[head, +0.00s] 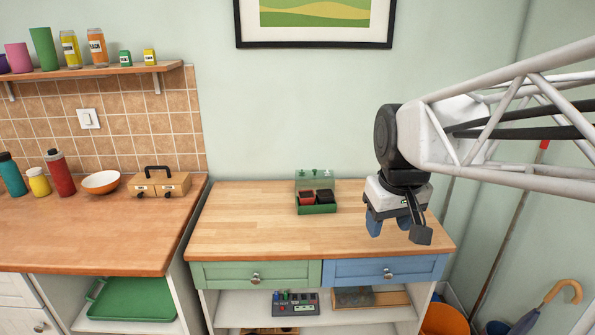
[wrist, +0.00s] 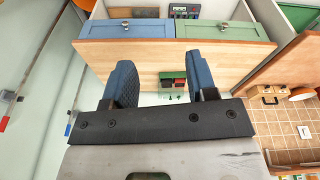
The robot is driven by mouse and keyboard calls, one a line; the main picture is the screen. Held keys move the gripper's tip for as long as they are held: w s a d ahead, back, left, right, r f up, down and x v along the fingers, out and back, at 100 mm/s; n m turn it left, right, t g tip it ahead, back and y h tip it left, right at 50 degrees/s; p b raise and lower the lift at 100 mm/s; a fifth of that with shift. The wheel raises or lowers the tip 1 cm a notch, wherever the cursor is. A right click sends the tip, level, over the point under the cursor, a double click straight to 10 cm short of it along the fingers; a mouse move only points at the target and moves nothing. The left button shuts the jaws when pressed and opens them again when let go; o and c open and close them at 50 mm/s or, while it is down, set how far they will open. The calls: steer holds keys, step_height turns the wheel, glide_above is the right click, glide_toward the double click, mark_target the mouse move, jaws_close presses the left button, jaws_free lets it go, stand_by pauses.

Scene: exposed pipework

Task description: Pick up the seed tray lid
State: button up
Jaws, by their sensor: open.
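The seed tray lid (head: 314,180) looks like a see-through greenish cover standing upright at the back of a small green tray (head: 318,210) on the wooden counter. Whether it is joined to the tray I cannot tell. The tray holds a red pot (head: 306,197) and a dark pot (head: 325,196). My gripper (head: 397,222) has blue fingers and hangs above the counter's right part, to the right of the tray and apart from it. In the wrist view, the fingers of my gripper (wrist: 159,68) are apart and empty. The tray shows small beyond them (wrist: 172,74).
The counter (head: 240,225) is otherwise clear. A higher left worktop (head: 80,240) holds bottles, an orange bowl (head: 101,182) and a wooden box (head: 160,185). A framed picture (head: 315,43) hangs above. An orange bucket (head: 444,320) and an umbrella (head: 540,310) stand at right.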

steer(key=w+r+n, duration=0.2)
steer(key=w, duration=0.7)
steer(key=w+r+n, duration=0.1)
steer(key=w+r, duration=0.1)
steer(key=w, duration=0.7)
steer(key=n+g, duration=0.2)
steer(key=n, duration=0.7)
glide_above(314, 180)
steer(key=w+d, duration=0.1)
steer(key=w, duration=0.3)
step_height(314, 180, down, 19)
steer(key=shift+s+r, duration=0.15)
steer(key=shift+w+f, duration=0.45)
steer(key=shift+f, duration=0.1)
steer(key=shift+f, duration=1.2)
steer(key=shift+f, duration=0.1)
steer(key=shift+a+f, duration=0.15)
steer(key=shift+f, duration=2.4)
